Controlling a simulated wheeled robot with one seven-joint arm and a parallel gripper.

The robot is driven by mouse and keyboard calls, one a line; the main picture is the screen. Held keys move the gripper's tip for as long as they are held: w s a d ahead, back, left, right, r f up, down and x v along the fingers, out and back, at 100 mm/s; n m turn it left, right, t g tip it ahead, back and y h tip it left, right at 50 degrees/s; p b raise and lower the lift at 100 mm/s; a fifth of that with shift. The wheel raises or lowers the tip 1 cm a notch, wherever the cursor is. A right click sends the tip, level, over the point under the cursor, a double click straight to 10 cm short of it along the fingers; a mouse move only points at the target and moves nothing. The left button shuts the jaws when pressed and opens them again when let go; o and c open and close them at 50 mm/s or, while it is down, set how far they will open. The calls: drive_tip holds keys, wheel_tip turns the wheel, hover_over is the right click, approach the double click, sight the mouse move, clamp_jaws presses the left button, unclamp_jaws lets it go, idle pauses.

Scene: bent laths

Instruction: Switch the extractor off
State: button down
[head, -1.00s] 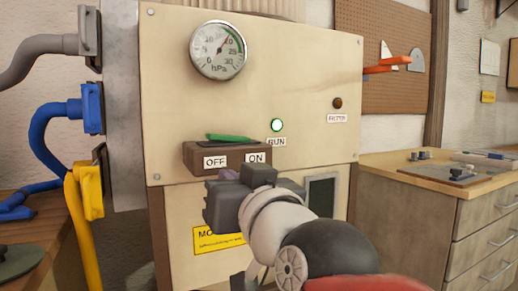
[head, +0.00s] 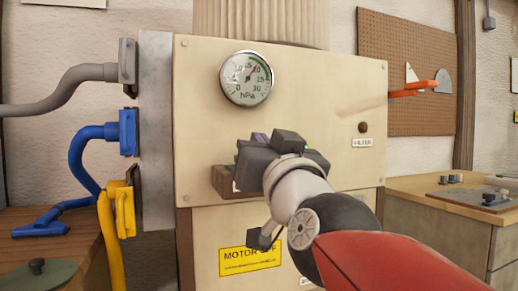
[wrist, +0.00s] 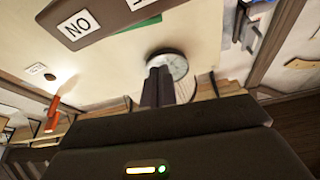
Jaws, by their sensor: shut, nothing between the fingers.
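The extractor is a cream cabinet (head: 320,100) with a round hPa gauge (head: 246,78), its needle near the green band. Its brown switch housing (head: 222,183) is mostly hidden behind my gripper (head: 262,148) in the head view. In the wrist view the housing (wrist: 105,18) shows an upside-down ON label (wrist: 79,25), and part of a green lever (wrist: 140,26) beside it. My gripper (wrist: 157,86) is shut and empty, in front of the panel; contact with the lever cannot be told. The run lamp is hidden, apart from a possible green sliver.
Blue (head: 90,155) and yellow (head: 118,215) hoses join the cabinet at left. A dark filter lamp (head: 363,127) sits right of the gripper. A yellow motor label (head: 250,258) is below. A workbench (head: 440,215) stands at right.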

drive_tip(key=x, duration=0.5)
drive_tip(key=shift+w+a+f+p, duration=0.1)
drive_tip(key=shift+f+p, duration=0.15)
drive_tip(key=shift+p, duration=0.05)
drive_tip(key=shift+s+a+f, duration=0.1)
drive_tip(key=shift+s+f, duration=0.05)
drive_tip(key=shift+f, duration=0.45)
drive_tip(key=shift+s+f, duration=0.1)
drive_tip(key=shift+f, duration=1)
